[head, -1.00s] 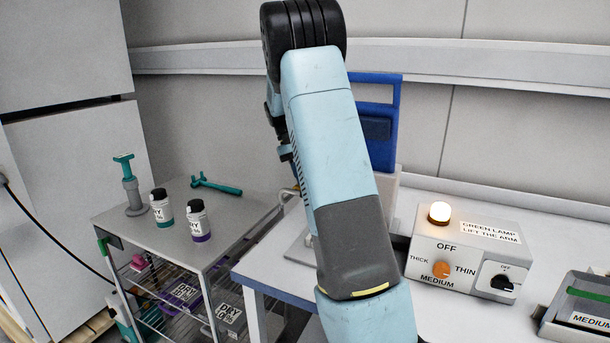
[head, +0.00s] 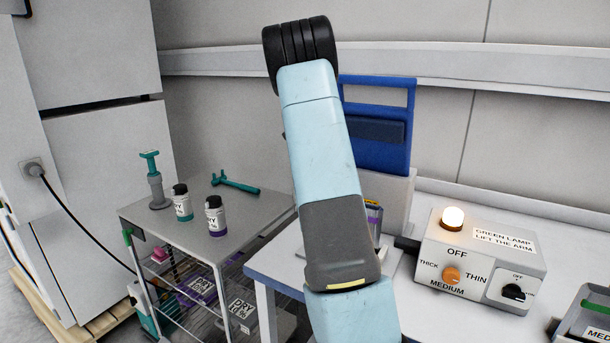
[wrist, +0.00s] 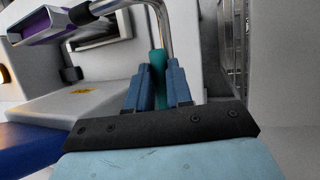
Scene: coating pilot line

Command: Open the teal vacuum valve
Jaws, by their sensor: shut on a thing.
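In the wrist view, my gripper (wrist: 157,88) has its blue fingers closed around a slim teal piece, which I take to be the teal vacuum valve (wrist: 157,62). It stands up between the fingers, beside a bent metal pipe (wrist: 165,30). The fingers hide its lower part. In the head view my arm covers the gripper and the valve, so its turn position cannot be told there.
A white bench carries a control box (head: 475,262) with a lit warm-white lamp (head: 452,218), and a blue frame (head: 375,135). A cart (head: 205,235) at left holds a teal-topped stand (head: 155,185), two bottles and a teal tool (head: 235,184). A purple-ended object (wrist: 45,25) is near the pipe.

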